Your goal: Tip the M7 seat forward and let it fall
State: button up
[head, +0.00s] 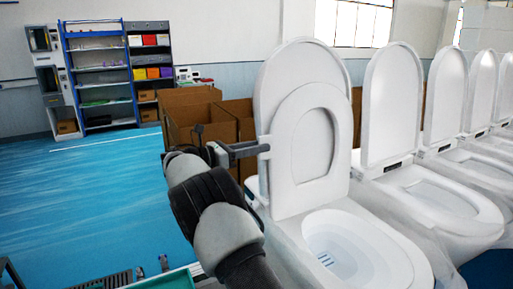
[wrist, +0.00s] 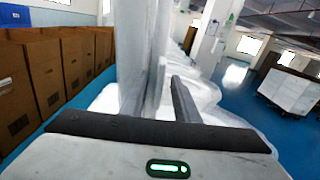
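The nearest toilet (head: 355,245) has its white lid (head: 275,85) and its oval seat ring (head: 283,155) both raised and leaning back, the ring in front of the lid. No M7 mark is readable. My gripper (head: 252,149) is at the left edge of the raised lid and seat, about halfway up, with its fingertips pointing right. In the wrist view, the raised lid (wrist: 130,50) rises edge-on, and a dark finger (wrist: 184,100) lies to its right.
More toilets with raised lids (head: 392,105) stand in a row to the right. Cardboard boxes (head: 190,112) are behind my gripper. Shelves (head: 100,75) stand at the back left, beyond open blue floor (head: 90,190). A white-loaded cart (wrist: 290,92) is at the right in the wrist view.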

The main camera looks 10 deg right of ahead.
grip_shut()
jog(key=s+d+f+m+b, duration=0.1)
jog(key=s+d+m+b, duration=0.2)
jog(key=s+b, duration=0.4)
jog(key=s+m, duration=0.1)
jog(key=s, duration=0.2)
jog(key=shift+f, duration=0.15)
jog(key=shift+d, duration=0.1)
